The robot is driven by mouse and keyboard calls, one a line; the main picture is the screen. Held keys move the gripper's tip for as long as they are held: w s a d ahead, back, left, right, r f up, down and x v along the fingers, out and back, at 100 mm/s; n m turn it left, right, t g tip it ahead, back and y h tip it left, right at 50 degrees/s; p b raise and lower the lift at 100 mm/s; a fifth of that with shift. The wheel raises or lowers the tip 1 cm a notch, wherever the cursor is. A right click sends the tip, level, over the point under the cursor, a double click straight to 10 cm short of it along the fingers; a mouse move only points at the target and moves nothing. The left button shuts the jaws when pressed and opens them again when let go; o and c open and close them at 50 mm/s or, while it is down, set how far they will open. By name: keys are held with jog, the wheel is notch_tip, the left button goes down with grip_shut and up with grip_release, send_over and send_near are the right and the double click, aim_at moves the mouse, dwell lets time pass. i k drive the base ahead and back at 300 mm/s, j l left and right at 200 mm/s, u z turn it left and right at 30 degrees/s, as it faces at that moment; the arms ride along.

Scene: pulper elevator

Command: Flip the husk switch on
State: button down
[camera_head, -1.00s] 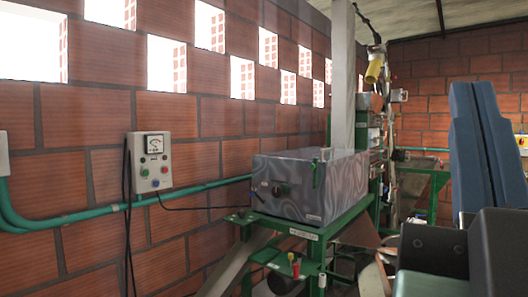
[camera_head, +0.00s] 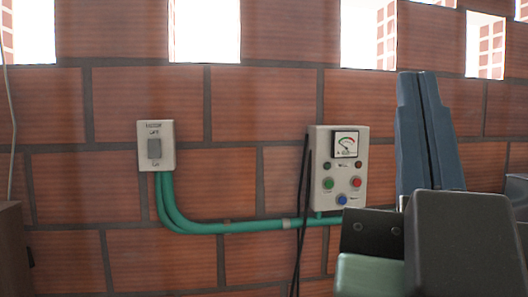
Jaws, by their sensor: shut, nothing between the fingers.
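A white switch plate (camera_head: 155,146) with a grey rocker (camera_head: 154,148) is on the brick wall, left of centre. Small lettering sits above and below the rocker, too small to read surely. I cannot tell which way the rocker is set. My gripper (camera_head: 417,80) points upward at the right, its two blue-grey fingers together and empty. It is well to the right of the switch plate and apart from it. Dark parts of my arm fill the lower right corner.
A grey control box (camera_head: 338,168) with a gauge and coloured buttons is on the wall between the switch plate and my gripper. Green conduit (camera_head: 230,227) runs below both. A dark cable (camera_head: 300,215) hangs beside the box. A brown edge (camera_head: 14,250) stands at lower left.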

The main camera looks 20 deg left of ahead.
aim_at(154, 146)
jog(key=i+u, duration=0.2)
jog(key=u, duration=0.25)
jog(key=i+u, duration=0.2)
jog(key=u, duration=0.2)
jog(key=i+l+u, duration=0.15)
jog(key=u, duration=0.3)
jog(key=i+l+u, duration=0.15)
jog(key=u, duration=0.25)
jog(key=i+l+u, duration=0.5)
jog(key=k+j, duration=0.05)
jog(key=j, duration=0.05)
